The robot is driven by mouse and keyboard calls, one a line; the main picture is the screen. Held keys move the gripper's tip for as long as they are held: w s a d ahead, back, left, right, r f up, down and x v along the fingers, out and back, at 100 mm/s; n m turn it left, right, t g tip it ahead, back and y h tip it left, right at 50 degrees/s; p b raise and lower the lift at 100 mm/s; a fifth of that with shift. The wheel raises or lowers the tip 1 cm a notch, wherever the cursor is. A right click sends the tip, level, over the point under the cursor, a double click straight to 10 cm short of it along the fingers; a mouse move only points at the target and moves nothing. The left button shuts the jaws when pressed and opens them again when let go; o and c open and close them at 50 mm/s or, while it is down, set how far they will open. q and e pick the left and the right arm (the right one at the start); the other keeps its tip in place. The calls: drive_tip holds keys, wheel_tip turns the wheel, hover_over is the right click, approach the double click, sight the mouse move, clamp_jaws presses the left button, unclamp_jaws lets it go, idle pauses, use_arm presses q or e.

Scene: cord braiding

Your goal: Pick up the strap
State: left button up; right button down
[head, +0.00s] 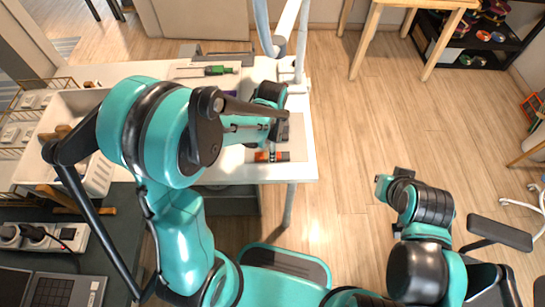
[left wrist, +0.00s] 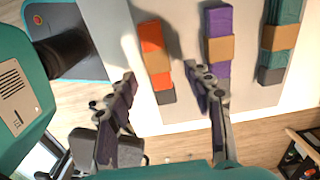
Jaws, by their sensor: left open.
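An orange strap (left wrist: 151,48) with a tan band and dark end lies on the pale mat, in the left wrist view. A purple strap (left wrist: 219,45) and a dark teal strap (left wrist: 278,40), each with a tan band, lie to its right. My left gripper (left wrist: 165,85) is open and empty, its fingers apart on either side of the orange strap's dark end; I cannot tell their height above it. In the head view the orange strap (head: 272,156) lies near the table's front edge, and my left arm hides much of the others. My right gripper cannot be made out.
The white table (head: 240,175) ends just in front of the orange strap. A green-handled screwdriver (head: 216,70) lies at the back. A white bin (head: 98,178) with wooden-handled items stands at the left. The floor right of the table is open.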

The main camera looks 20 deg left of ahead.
use_arm(q)
wheel_tip(320, 180, down, 3)
drive_tip(key=shift+r+b, duration=0.1)
drive_tip(key=shift+b, duration=0.3)
drive_tip(key=shift+r, duration=0.1)
clamp_jaws()
